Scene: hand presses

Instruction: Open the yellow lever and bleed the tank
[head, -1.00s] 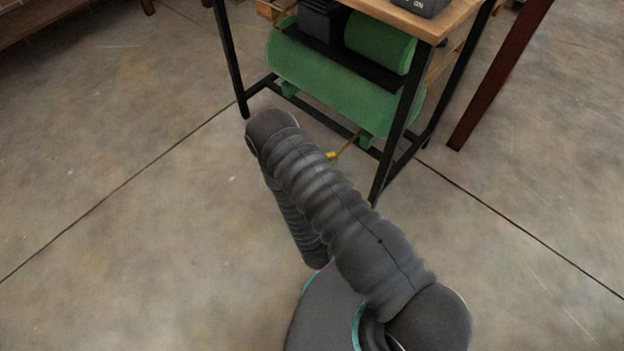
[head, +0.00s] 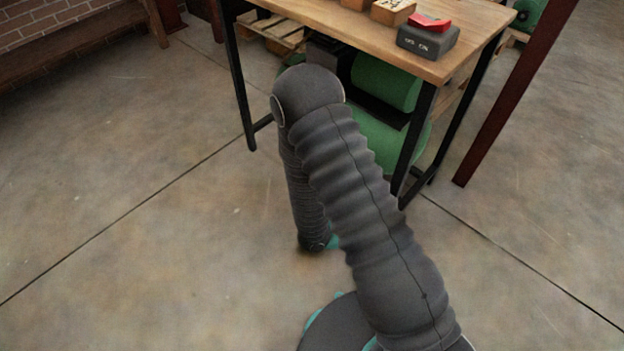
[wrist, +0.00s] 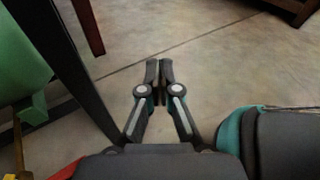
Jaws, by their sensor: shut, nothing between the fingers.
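The green tank (head: 408,146) lies under the wooden-topped table, partly hidden behind my arm in the head view. Its green end also shows at the left edge of the wrist view (wrist: 22,62). A thin brass-coloured pipe (wrist: 18,150) comes down below it there, with a yellow piece (wrist: 22,175), likely the lever, cut by the bottom-left corner. The yellow lever is hidden in the head view. My gripper (wrist: 159,70) is shut and empty over bare floor, apart from the pipe and to its right. The head view does not show the gripper.
The table (head: 455,58) carries a dark box with a red top (head: 428,38) and wooden blocks (head: 392,12). A black table leg (wrist: 62,65) stands between my gripper and the tank. A dark red post (head: 515,95) rises at right. The floor at left is clear.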

